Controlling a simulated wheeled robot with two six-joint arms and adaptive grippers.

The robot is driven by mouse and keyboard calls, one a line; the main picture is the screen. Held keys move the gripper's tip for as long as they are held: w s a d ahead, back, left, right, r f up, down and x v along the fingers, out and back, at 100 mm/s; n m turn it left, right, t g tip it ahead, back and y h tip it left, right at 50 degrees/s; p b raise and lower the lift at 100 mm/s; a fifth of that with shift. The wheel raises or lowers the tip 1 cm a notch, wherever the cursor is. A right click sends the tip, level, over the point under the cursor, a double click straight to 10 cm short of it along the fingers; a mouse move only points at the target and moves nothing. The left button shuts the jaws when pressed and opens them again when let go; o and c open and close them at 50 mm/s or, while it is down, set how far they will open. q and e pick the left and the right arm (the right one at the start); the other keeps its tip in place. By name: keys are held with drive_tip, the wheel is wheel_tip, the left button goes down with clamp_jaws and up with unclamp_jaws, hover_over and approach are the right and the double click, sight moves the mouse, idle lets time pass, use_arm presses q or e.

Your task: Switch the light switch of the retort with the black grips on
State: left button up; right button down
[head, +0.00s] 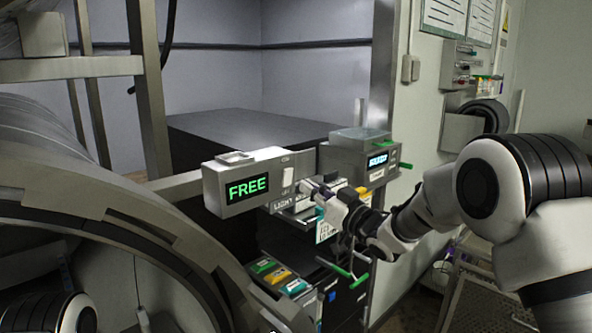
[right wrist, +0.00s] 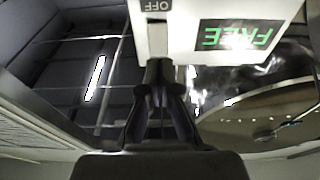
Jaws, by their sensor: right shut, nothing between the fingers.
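A grey control box (head: 243,186) with a green FREE display hangs beside the large round retort (head: 150,215) at the left. Its white light switch (head: 288,178) is on the right part of the face, above the word LIGHT. The box also shows upside down in the right wrist view (right wrist: 185,38), with the word OFF at the top edge. My right gripper (head: 312,190) is shut and empty, its tips close to the switch. In the right wrist view the shut fingers (right wrist: 159,72) point at the switch strip; contact cannot be told. No black grips show clearly. My left gripper is not in view.
Below are a green-ended handle (head: 343,268) and coloured cartons (head: 277,275). A dark block (head: 240,130) lies behind, and a wall ring (head: 487,115) sits at right.

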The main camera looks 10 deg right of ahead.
sight(288, 175)
drive_tip(key=p+x, duration=0.2)
drive_tip(key=x, duration=0.2)
drive_tip(key=shift+r, duration=0.2)
drive_tip(key=shift+w+a+f, duration=0.1)
drive_tip(key=shift+w+a, duration=0.1)
drive_tip(key=shift+w, duration=0.1)
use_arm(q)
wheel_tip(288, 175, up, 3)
